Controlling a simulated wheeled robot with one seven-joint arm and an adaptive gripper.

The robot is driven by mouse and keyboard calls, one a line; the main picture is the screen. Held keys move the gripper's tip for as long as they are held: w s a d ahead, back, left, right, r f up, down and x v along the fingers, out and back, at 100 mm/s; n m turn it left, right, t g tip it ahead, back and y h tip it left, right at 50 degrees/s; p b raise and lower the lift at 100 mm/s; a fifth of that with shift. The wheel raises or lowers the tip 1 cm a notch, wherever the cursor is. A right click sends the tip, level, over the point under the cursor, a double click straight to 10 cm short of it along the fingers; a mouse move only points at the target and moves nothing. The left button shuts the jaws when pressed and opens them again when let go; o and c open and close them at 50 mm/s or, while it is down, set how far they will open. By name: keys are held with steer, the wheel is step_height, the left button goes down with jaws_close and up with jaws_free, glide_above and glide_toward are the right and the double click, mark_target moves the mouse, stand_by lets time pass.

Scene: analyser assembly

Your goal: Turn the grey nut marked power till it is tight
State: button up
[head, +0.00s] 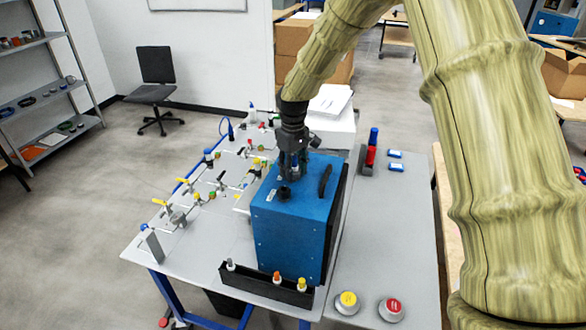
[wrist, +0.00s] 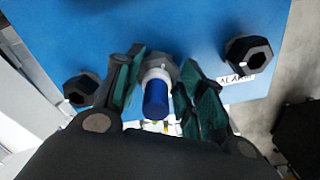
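The blue analyser box (head: 290,228) stands on the grey table, and its blue top fills much of the wrist view (wrist: 215,35). A grey nut (wrist: 160,66) with a pale ring and a blue cylinder (wrist: 156,98) sits between the fingers of my gripper (wrist: 160,78). The fingers are close on both sides of it; whether both touch it I cannot tell. Its label is hidden, so I cannot read a power mark. In the head view my gripper (head: 291,166) points down over the box top. A dark nut (wrist: 248,56) sits beside a label seeming to read "ALARM".
Another dark nut (wrist: 81,89) is at the left in the wrist view. The box has a black handle (head: 325,181). A black tray (head: 265,287) with small capped parts lies in front. Yellow (head: 347,301) and red (head: 392,308) buttons stand right of it. Fittings crowd the table's left.

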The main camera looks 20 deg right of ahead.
steer(key=c, duration=0.5)
steer(key=shift+o, duration=0.2)
steer(key=m, duration=0.4)
steer(key=shift+f, duration=0.1)
steer(key=m, duration=0.5)
steer(key=o, duration=0.8)
steer(key=shift+m, duration=0.6)
steer(key=shift+c, duration=0.2)
steer(key=shift+o, duration=0.8)
steer(key=shift+a, duration=0.15)
steer(key=shift+r, duration=0.2)
steer(key=shift+r, duration=4.95)
